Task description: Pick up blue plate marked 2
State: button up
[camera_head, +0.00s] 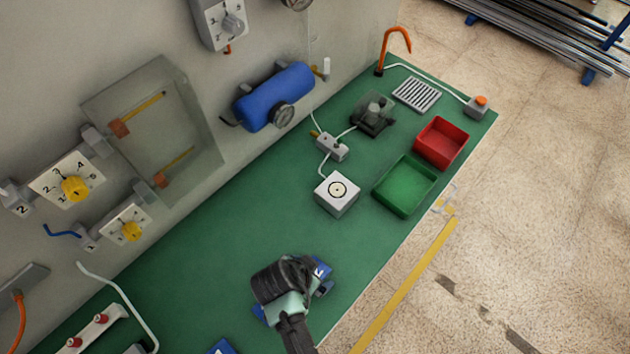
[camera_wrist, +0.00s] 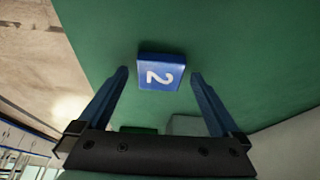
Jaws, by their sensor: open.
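The blue plate marked 2 (camera_wrist: 160,73) lies on the green bench top (camera_wrist: 225,40) in the wrist view, its white number facing up. My gripper (camera_wrist: 160,80) is open, with one finger on each side of the plate and a gap on both sides. In the head view my gripper (camera_head: 318,285) is over the front part of the bench and hides most of the plate (camera_head: 321,269); only blue bits show around it. I cannot tell the exact height of the fingers over the plate.
Another blue plate (camera_head: 222,347) shows at the bottom edge. A panel with dials (camera_head: 67,181) is at the left. Bare bench lies left of my gripper.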

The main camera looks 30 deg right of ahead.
jog(key=c, duration=1.4)
